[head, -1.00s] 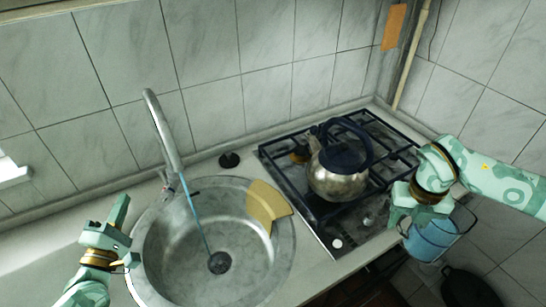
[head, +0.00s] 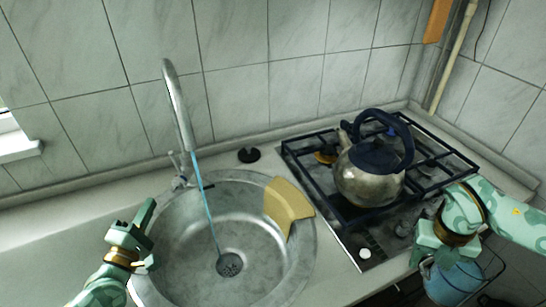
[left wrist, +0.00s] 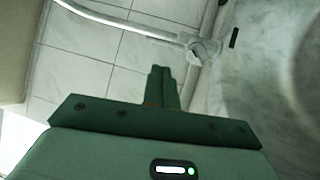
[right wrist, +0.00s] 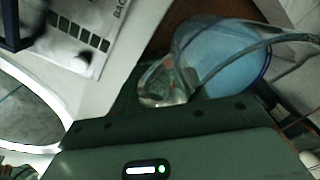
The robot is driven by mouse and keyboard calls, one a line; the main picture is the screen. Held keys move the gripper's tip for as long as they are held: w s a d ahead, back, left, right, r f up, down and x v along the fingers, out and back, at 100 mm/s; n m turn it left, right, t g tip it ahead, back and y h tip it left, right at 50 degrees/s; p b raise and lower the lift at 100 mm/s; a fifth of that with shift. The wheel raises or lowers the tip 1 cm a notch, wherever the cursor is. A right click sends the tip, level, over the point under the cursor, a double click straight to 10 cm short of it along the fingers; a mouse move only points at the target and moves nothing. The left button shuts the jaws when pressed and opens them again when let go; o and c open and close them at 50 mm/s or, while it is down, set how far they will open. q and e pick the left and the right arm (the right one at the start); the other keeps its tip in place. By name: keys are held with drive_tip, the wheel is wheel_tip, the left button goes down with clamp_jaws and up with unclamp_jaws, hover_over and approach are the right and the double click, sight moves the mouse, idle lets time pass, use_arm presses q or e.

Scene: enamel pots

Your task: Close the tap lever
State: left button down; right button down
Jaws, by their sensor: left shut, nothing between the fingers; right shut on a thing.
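The grey metal tap (head: 178,105) stands at the back left of the round sink (head: 306,255). A thin blue water stream (head: 206,205) runs from its spout to the drain. At the tap's base a small dark bar (head: 208,187), seemingly the lever's end, sticks out to the right; it also shows in the left wrist view (left wrist: 233,37). My left gripper (head: 149,208) is shut and empty, left of the sink and apart from the tap. In the left wrist view its fingertips (left wrist: 160,70) point towards the tap base (left wrist: 203,50). My right gripper (head: 432,250) is shut, apparently on the handle of the blue bucket (head: 455,282).
A yellowish piece (head: 288,205) lies over the sink's right rim. A steel kettle (head: 365,180) stands on the gas stove (head: 320,205) to the right. A black stopper (head: 248,155) lies behind the sink. The tiled wall closes off the back; the counter at left is clear.

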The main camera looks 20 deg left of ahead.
sight(173, 160)
drive_tip(key=shift+f+b, duration=0.5)
drive_tip(key=shift+f, duration=0.1)
use_arm(q)
drive_tip(key=w+a+r, duration=0.1)
drive_tip(key=w+r, duration=0.1)
drive_tip(key=w, duration=0.9)
drive_tip(key=shift+w+a, duration=0.15)
drive_tip(key=shift+w, duration=0.1)
